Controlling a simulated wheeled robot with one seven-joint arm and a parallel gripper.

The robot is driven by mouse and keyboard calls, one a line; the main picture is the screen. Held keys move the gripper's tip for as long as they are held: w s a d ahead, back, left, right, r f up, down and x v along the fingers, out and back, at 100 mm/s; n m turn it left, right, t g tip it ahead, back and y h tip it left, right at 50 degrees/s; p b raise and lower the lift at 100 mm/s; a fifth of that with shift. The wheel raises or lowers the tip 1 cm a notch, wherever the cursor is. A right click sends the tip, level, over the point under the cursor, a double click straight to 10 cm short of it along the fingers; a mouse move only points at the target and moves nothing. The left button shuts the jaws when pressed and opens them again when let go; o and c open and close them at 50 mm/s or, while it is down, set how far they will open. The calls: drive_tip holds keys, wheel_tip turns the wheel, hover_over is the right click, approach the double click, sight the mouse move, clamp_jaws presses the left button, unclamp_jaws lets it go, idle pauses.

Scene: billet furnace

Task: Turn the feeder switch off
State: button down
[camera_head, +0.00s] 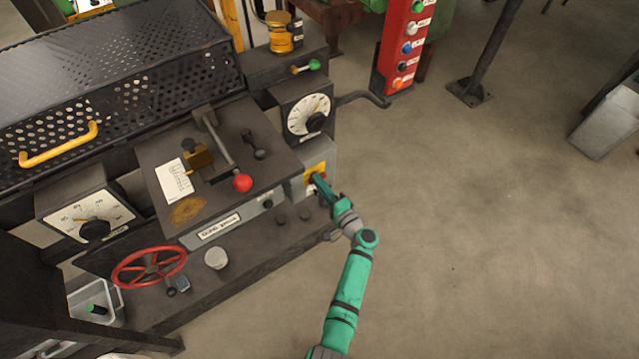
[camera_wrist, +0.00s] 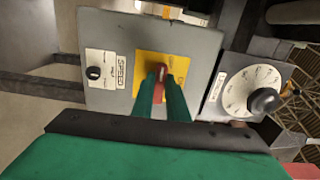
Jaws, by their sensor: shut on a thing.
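The feeder switch is a red rotary handle (camera_wrist: 160,84) on a yellow plate (camera_wrist: 178,63), fixed to a grey box (camera_wrist: 112,38) in the wrist view. In the head view the yellow plate (camera_head: 311,169) shows on the right end of the machine. My gripper (camera_head: 318,180) reaches it from the lower right. In the wrist view the two green fingers of my gripper (camera_wrist: 161,92) stand on either side of the red handle and are shut on it. The fingers cover part of the handle, and the plate's lettering is too small to read surely.
A dial box (camera_head: 306,115) with a black knob and a crank handle (camera_head: 365,98) stand just behind the switch. A red-knobbed lever (camera_head: 242,183) rises to the left. A red handwheel (camera_head: 149,267) sits at the lower left. The floor (camera_head: 480,230) to the right is clear.

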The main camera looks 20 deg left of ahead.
drive_tip(key=c, duration=1.7)
unclamp_jaws()
drive_tip(key=shift+c, duration=0.2)
drive_tip(key=v, duration=1)
drive_tip(key=shift+s+d, duration=0.25)
drive_tip(key=shift+d, duration=0.1)
drive_tip(key=shift+s, duration=0.1)
